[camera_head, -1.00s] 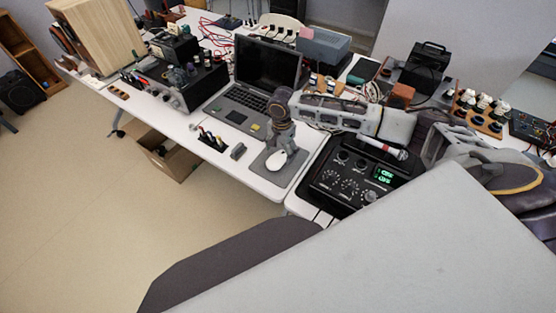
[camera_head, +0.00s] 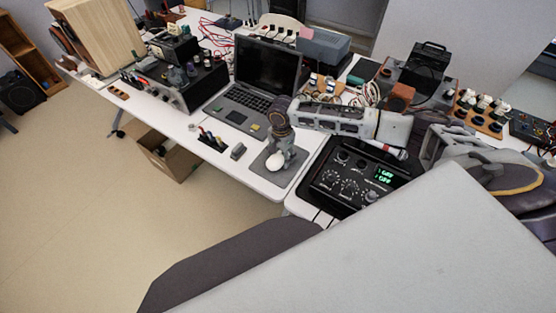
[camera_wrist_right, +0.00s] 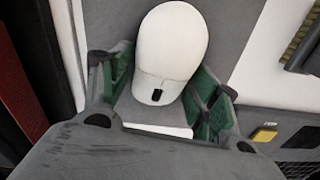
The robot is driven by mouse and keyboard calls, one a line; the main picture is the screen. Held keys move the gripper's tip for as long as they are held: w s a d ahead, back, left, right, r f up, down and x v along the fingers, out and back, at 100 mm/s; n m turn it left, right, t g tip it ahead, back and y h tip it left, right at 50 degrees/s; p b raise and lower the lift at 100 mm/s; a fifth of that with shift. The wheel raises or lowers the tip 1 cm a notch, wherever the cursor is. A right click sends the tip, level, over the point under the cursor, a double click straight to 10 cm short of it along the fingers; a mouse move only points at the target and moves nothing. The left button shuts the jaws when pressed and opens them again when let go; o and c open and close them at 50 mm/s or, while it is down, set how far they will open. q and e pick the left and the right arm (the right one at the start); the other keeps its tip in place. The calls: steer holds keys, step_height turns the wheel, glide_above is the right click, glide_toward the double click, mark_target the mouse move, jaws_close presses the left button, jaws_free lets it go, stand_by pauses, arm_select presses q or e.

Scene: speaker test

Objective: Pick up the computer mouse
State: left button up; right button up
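The white computer mouse (camera_head: 275,162) lies on the grey mouse pad (camera_head: 284,179) at the table's front edge. My right gripper (camera_head: 283,155) points down over it and hides part of it in the head view. In the right wrist view, the mouse (camera_wrist_right: 172,45) is between the green-padded fingers of my right gripper (camera_wrist_right: 162,88). The gripper is open. A gap shows on the left of the mouse; the right pad is close to it, and I cannot tell if they touch. My left gripper is not in view.
An open laptop (camera_head: 262,75) stands behind the mouse pad. A small grey block (camera_head: 238,151) and a pen holder (camera_head: 212,140) are to the left. A black mixer with knobs (camera_head: 345,180) and a microphone (camera_head: 385,149) are close on the right.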

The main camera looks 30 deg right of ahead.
mark_target(281, 154)
steer(key=c, duration=0.4)
steer(key=shift+c, duration=0.8)
steer(key=shift+r, duration=0.5)
step_height(281, 154, up, 8)
steer(key=shift+f+p, duration=0.1)
steer(key=shift+p, duration=0.2)
steer(key=shift+r, duration=0.6)
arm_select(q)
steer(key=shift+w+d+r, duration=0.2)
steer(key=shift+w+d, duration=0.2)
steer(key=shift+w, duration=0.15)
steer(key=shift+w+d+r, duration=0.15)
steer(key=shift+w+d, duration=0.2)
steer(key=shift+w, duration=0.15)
